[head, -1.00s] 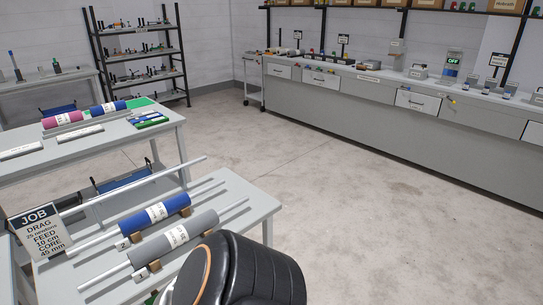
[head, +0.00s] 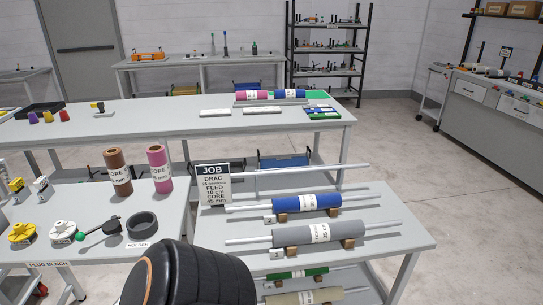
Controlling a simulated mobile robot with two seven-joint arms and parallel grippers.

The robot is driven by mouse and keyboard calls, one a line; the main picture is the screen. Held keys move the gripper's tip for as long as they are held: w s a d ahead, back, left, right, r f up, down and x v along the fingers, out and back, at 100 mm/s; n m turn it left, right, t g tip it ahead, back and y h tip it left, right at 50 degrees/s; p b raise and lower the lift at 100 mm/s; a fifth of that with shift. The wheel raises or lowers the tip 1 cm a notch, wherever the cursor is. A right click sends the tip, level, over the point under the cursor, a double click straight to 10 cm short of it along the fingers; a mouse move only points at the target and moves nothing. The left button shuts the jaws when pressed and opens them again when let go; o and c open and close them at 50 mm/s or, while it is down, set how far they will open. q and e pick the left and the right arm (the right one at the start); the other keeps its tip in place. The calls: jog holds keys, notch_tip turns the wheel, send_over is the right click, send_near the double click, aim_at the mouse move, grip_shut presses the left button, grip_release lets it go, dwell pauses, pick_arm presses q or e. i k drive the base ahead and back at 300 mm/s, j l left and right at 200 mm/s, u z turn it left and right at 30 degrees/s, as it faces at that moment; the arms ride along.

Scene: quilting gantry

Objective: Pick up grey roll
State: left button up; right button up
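The grey roll (head: 345,230) lies in the head view on a metal rod, resting on brown wooden blocks near the front of a grey table (head: 408,243). A white label wraps its middle, and a small tag with a number stands by its left end. A blue roll (head: 322,202) on a similar rod lies just behind it. A black rounded part of my own arm shows at the bottom centre, left of the grey roll. Neither of my grippers is in view.
A JOB sign (head: 213,184) stands at the table's left. Green (head: 312,273) and cream (head: 290,298) rolls lie lower down. The plug bench (head: 165,205) on the left holds brown (head: 117,172) and pink (head: 159,170) cores and a black holder ring (head: 142,225). Open floor lies right.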

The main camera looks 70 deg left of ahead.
aim_at(314, 233)
jog(key=u, duration=1.55)
